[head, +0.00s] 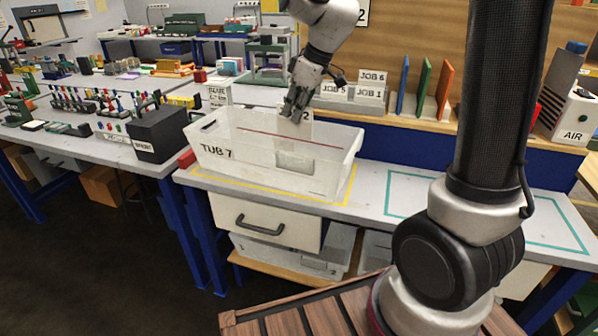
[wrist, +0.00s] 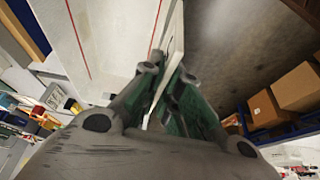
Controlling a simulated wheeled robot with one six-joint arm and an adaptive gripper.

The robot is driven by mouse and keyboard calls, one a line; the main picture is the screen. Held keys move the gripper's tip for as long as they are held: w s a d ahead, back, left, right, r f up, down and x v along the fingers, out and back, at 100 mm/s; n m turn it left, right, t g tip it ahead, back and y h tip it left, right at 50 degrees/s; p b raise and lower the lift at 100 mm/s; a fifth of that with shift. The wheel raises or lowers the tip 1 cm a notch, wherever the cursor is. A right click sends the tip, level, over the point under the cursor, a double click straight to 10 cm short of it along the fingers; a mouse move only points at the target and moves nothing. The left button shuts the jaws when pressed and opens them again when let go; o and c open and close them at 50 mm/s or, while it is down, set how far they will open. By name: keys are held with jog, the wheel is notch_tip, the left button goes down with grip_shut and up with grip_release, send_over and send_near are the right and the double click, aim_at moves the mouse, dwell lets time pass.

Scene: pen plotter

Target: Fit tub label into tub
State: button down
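The tub (head: 225,158) is a clear, open-topped box marked "TUB 7", standing on the grey bench. A red line runs along its wall, and the wall also shows in the wrist view (wrist: 95,35). My gripper (head: 293,108) is above the tub's open top. It is shut on the tub label (head: 306,128), a pale upright plate with a "2" showing near its top edge; the rest of its text is hidden by the fingers. In the wrist view the label (wrist: 174,35) stands edge-on between my fingertips (wrist: 166,76), beside the tub wall. Whether it touches the tub I cannot tell.
Yellow tape (head: 345,190) outlines the tub's place, and a teal outline (head: 400,208) marks clear bench to its right. A black box (head: 158,135) stands on the left bench. Job-labelled bins (head: 352,98) and coloured upright panels (head: 423,85) stand behind.

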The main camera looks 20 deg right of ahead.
notch_tip(320, 180, down, 10)
jog(key=shift+f, duration=0.1)
dwell(0.4)
jog(key=shift+s+f, duration=0.1)
jog(key=shift+s, duration=0.05)
